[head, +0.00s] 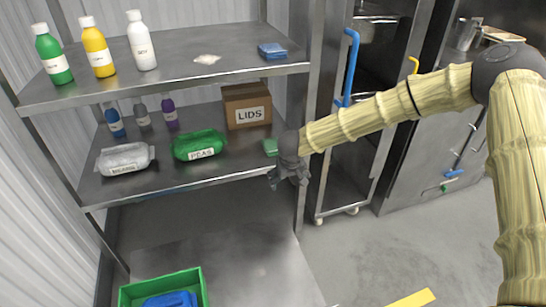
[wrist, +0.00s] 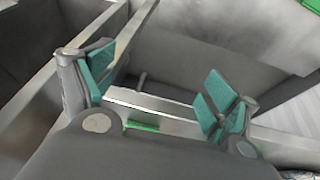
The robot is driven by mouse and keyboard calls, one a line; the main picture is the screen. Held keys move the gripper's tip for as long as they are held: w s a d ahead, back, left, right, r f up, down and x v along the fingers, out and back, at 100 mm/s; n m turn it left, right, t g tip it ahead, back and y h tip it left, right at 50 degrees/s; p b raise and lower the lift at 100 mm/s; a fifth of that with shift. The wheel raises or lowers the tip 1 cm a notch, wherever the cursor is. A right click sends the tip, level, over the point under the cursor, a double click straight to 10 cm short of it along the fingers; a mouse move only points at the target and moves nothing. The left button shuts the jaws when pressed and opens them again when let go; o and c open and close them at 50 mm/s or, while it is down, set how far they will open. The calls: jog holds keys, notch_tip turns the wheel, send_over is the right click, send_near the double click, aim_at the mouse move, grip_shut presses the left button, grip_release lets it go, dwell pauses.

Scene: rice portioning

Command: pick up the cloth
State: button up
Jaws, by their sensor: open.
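A small folded blue cloth (head: 272,50) lies on the right end of the upper shelf. My gripper (head: 288,181) is below and in front of it, by the lower shelf's right front corner, pointing down. In the wrist view my gripper (wrist: 158,85) has its green-padded fingers spread wide, with nothing held between them. The blue cloth does not show in the wrist view. A small flat green item (head: 270,146) lies on the lower shelf just left of my gripper; I cannot tell whether it is a cloth or a sponge.
The upper shelf (head: 180,84) holds several bottles and a small pale crumpled item (head: 207,59). A LIDS box (head: 247,106) and a green PEAS bag (head: 199,145) stand on the lower shelf. A metal shelf post is beside my gripper. A green crate (head: 190,276) sits below.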

jog(key=w+a+r+y+b, duration=0.1)
jog(key=w+r+b, duration=0.1)
jog(key=w+r, duration=0.35)
jog(key=b, duration=0.2)
send_over(272, 143)
jog(key=s, duration=0.2)
jog(key=shift+s+d+r+n, duration=0.1)
jog(key=shift+d+r+n, duration=0.25)
jog(key=shift+r, duration=0.1)
jog(key=b+x, duration=0.1)
jog(key=x, duration=0.4)
jog(key=shift+b, duration=0.35)
jog(key=shift+f+p, duration=0.2)
jog(key=shift+p, duration=0.65)
jog(key=shift+c, duration=0.5)
jog(key=shift+s, duration=0.1)
jog(key=c, duration=0.9)
jog(key=shift+c, duration=0.5)
